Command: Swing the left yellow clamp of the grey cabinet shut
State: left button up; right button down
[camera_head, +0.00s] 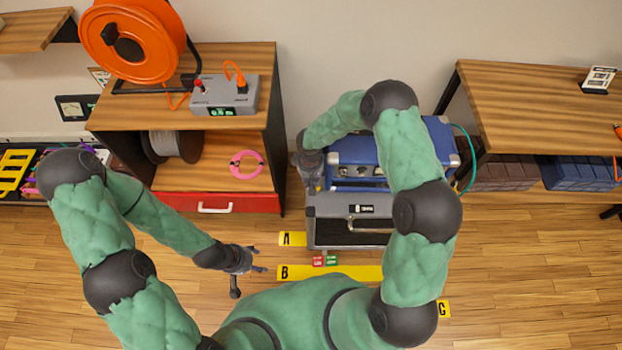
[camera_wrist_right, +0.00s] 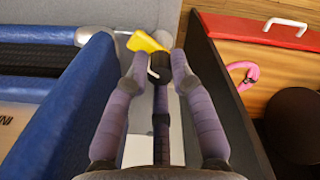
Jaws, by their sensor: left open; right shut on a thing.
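The grey cabinet (camera_head: 325,203) stands on the floor in the middle of the head view, with a blue-cased unit (camera_head: 355,152) on top. My right arm arches over it, and my right gripper (camera_head: 312,180) is low at the cabinet's left side. The left yellow clamp (camera_wrist_right: 146,42) shows in the right wrist view at the fingertips of my right gripper (camera_wrist_right: 160,62), which is shut on it. The fingers hide part of the clamp, and I cannot see it in the head view. My left gripper (camera_head: 258,260) is open and empty above the floor at front left.
A wooden shelf with a red drawer (camera_head: 215,203) stands close left of the cabinet, leaving a narrow gap around my right gripper. A wooden table (camera_head: 540,105) stands at right. Floor markers A (camera_head: 292,239) and B (camera_head: 330,273) lie in front.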

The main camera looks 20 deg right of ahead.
jog(key=n, duration=0.3)
jog(key=shift+s+n+p, duration=0.2)
jog(key=shift+n+p, duration=0.1)
jog(key=shift+f+n+p, duration=0.1)
jog(key=shift+n+p, duration=0.25)
jog(key=shift+n, duration=1.35)
jog(key=c, duration=1.1)
grip_release()
jog(key=shift+o, duration=0.2)
jog(key=shift+w, duration=0.1)
jog(key=shift+w+r, duration=0.1)
jog(key=shift+r, duration=0.45)
notch_tip(320, 180, up, 11)
jog(key=shift+s, duration=0.25)
